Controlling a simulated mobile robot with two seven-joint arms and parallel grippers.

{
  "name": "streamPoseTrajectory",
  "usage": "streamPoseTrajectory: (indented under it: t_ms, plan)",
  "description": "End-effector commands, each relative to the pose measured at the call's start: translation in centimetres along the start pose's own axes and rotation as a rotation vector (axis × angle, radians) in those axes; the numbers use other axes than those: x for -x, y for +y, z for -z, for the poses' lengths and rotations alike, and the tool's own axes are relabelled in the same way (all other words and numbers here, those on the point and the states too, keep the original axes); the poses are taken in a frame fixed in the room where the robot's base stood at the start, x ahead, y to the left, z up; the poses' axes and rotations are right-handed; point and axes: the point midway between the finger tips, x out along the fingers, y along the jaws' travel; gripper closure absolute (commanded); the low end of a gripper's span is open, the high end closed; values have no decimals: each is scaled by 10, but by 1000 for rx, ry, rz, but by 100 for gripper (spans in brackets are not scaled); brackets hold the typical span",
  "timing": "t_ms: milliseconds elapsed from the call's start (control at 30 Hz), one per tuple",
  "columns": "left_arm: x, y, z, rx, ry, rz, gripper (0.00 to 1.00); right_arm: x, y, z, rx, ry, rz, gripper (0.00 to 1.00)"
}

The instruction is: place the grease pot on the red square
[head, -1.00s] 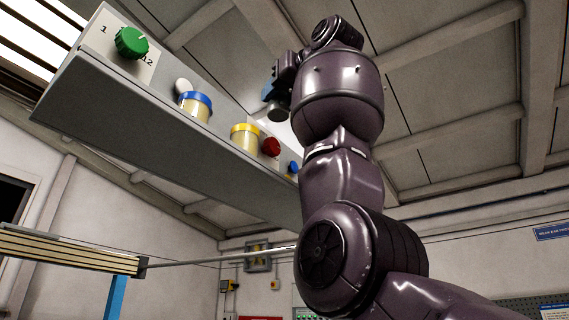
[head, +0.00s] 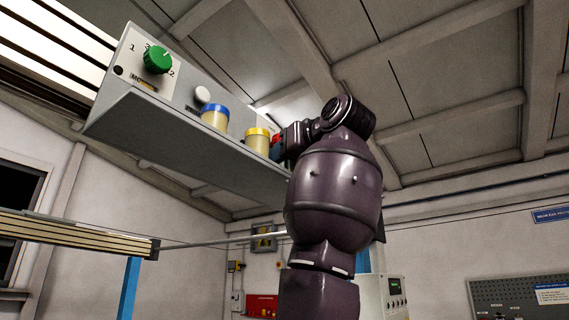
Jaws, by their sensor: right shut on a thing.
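My right arm rises in the middle of the head view, and its gripper (head: 281,146) is at the right end of a raised grey shelf (head: 190,140). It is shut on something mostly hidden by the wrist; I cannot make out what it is. A cream pot with a blue lid (head: 214,121) and a cream pot with a yellow lid (head: 257,145) stand upright on the shelf, left of the gripper. I cannot tell from their looks which is the grease pot. No red square shows. My left gripper is out of view.
The shelf's back panel carries a green dial (head: 157,60) and a white button (head: 202,94). A slatted beam (head: 70,232) on a blue post (head: 129,288) is at lower left. A grey cabinet (head: 395,295) and a pegboard (head: 500,297) stand at lower right.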

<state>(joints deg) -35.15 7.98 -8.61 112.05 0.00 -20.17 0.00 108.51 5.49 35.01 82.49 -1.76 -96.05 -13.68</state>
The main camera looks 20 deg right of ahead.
Motion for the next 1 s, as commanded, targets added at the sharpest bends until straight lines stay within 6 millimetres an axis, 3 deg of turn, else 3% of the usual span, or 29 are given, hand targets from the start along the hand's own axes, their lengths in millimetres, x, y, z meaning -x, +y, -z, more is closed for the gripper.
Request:
streamPoseTrajectory:
  t_ms: [133,567,600,733,1000]
  plan:
    - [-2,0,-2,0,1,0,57,1,3,-14,0,2,2,81]
    - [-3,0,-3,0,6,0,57,2,4,-18,1,2,2,81]
    - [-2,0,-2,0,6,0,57,1,4,-17,0,1,2,49]
    - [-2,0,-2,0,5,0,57,1,4,-17,0,1,2,29]
    - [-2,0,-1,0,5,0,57,1,4,-16,0,1,2,29]
